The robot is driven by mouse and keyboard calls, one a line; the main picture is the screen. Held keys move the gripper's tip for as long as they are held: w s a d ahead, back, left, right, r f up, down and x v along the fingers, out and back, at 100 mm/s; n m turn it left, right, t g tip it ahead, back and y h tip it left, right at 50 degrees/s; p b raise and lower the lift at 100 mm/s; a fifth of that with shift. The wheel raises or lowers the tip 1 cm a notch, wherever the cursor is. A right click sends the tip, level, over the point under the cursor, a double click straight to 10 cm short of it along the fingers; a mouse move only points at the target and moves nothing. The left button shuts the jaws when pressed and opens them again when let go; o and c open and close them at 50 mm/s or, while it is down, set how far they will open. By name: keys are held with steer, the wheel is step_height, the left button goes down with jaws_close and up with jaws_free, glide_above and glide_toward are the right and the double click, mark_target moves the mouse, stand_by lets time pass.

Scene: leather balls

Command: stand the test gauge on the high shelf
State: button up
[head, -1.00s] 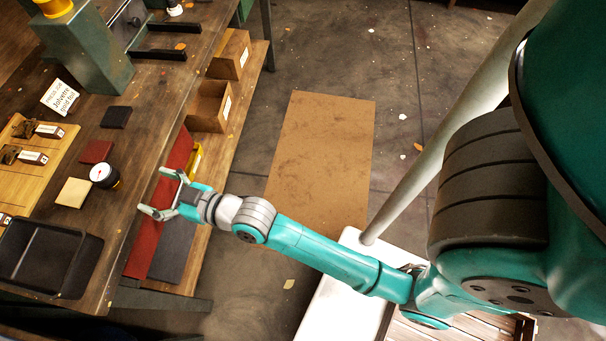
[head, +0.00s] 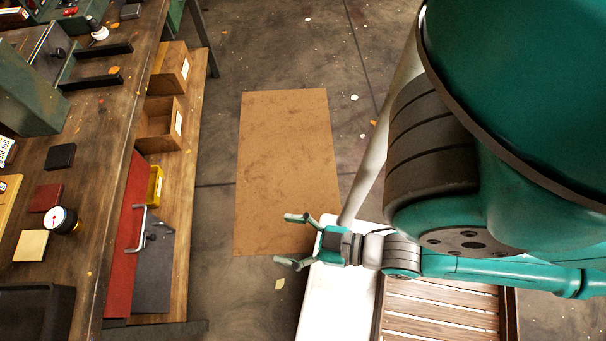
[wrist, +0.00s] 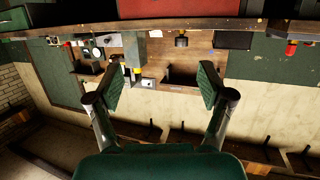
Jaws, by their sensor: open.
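The test gauge (head: 63,219), with a round white dial and a dark and yellow body, stands on the wooden workbench (head: 92,190) at the left in the head view. It is beside a pale square block and a dark red one. My gripper (head: 285,240) is open and empty, well right of the gauge and beyond the bench edge, above the floor. In the wrist view my gripper (wrist: 162,85) has its two fingers wide apart with nothing between them. I cannot make out for sure which surface is the high shelf.
A lower shelf (head: 190,150) under the bench holds open cardboard bins (head: 160,124), a yellow box (head: 155,186) and red and grey pieces. A dark tray (head: 38,312) and black handles (head: 98,81) are on the bench. A brown mat (head: 285,160) lies on open floor.

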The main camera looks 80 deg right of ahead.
steer(key=v, duration=0.3)
steer(key=shift+r, duration=0.25)
steer(key=shift+o, duration=0.5)
steer(key=shift+s+r, duration=0.2)
steer(key=shift+s, duration=0.15)
steer(key=shift+w, duration=0.1)
